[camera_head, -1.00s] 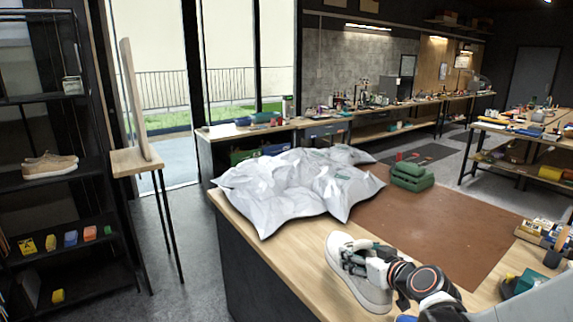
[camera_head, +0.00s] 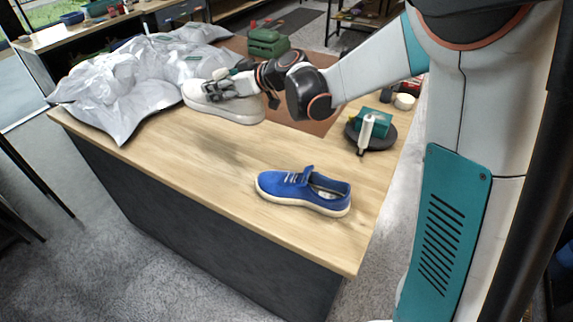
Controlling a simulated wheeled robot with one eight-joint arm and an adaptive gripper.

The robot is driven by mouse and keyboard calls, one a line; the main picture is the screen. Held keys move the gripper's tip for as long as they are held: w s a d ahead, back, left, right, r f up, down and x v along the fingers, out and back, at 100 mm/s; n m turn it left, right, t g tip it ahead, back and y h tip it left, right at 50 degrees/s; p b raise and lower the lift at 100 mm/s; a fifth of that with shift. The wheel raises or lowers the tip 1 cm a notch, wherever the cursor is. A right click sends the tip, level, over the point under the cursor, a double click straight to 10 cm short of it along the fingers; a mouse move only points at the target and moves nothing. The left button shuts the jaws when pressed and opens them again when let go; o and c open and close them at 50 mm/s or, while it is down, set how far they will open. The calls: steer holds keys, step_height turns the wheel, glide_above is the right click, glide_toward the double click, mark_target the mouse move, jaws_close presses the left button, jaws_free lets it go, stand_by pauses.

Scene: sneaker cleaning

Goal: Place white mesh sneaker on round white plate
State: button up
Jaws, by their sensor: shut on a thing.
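The white sneaker (camera_head: 236,108) is at the left-middle of the head view, by the silver bag, toe to the left. My gripper (camera_head: 222,88) is shut on the white sneaker at its upper and laces, reaching in from the right. I cannot tell for sure whether the sole touches the table or hangs just above it. I do not make out a round white plate in this view.
A crumpled silver bag (camera_head: 115,85) covers the table's left end. A blue sneaker (camera_head: 300,188) lies near the front edge. A dark round stand (camera_head: 382,143) holds a teal box (camera_head: 375,121) and a white bottle (camera_head: 366,134). Bare wood (camera_head: 185,160) lies between.

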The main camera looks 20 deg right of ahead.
steer(key=shift+w+r, duration=0.15)
steer(key=shift+d+f, duration=0.15)
steer(key=shift+f, duration=0.2)
step_height(320, 180, down, 19)
steer(key=b, duration=0.6)
steer(key=shift+f+b, duration=0.1)
steer(key=shift+b, duration=0.25)
steer(key=o, duration=1.3)
